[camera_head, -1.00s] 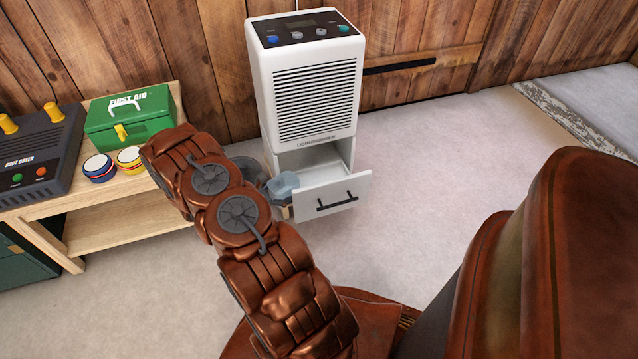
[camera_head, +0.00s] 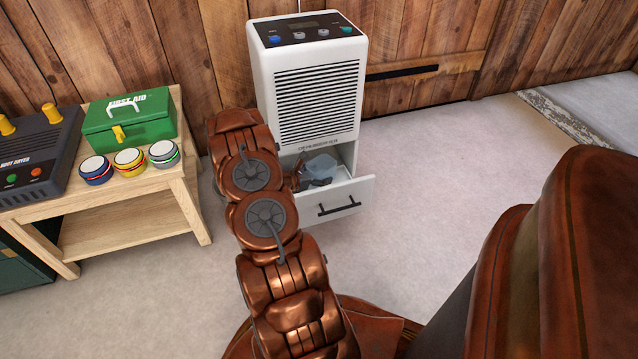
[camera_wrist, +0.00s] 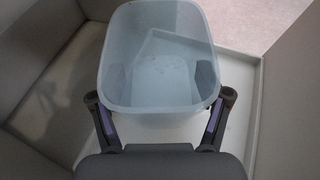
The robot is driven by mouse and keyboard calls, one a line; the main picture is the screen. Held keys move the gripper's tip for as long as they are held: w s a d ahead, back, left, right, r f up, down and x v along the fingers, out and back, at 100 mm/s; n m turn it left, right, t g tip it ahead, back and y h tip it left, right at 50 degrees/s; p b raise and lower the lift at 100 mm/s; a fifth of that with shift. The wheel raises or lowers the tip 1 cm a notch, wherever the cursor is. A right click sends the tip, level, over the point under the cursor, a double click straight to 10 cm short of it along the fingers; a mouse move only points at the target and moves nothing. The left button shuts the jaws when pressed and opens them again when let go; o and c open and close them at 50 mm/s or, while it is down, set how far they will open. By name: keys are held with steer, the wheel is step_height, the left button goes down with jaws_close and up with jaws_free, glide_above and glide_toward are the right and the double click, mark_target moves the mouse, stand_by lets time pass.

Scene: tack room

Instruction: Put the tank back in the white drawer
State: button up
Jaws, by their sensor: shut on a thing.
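The tank (camera_head: 320,168) is a translucent pale-blue open tub. In the wrist view the tank (camera_wrist: 160,112) sits upright between the two fingers of my gripper (camera_wrist: 158,125), which is shut on it. It looks empty. The white drawer (camera_head: 350,190) is pulled out at the bottom of the white dehumidifier (camera_head: 308,90). In the wrist view the drawer (camera_wrist: 237,95) has its walls and floor around and below the tank. I cannot tell whether the tank touches the drawer floor. My arm hides the drawer's left part in the head view.
A wooden bench (camera_head: 130,215) at the left holds a green first-aid box (camera_head: 130,120), a boot dryer (camera_head: 40,150) and several round tins (camera_head: 130,160). A brown leather object (camera_head: 560,270) fills the right foreground. The floor right of the drawer is clear.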

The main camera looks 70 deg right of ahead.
step_height(320, 180, down, 4)
steer(key=shift+r+b, duration=0.15)
steer(key=shift+b, duration=0.6)
steer(key=shift+r, duration=0.1)
steer(key=o, duration=1.5)
steer(key=p+v, duration=0.3)
steer(key=v, duration=0.8)
steer(key=shift+w+a+r, duration=0.1)
steer(key=shift+w+a, duration=0.1)
steer(key=shift+a, duration=0.25)
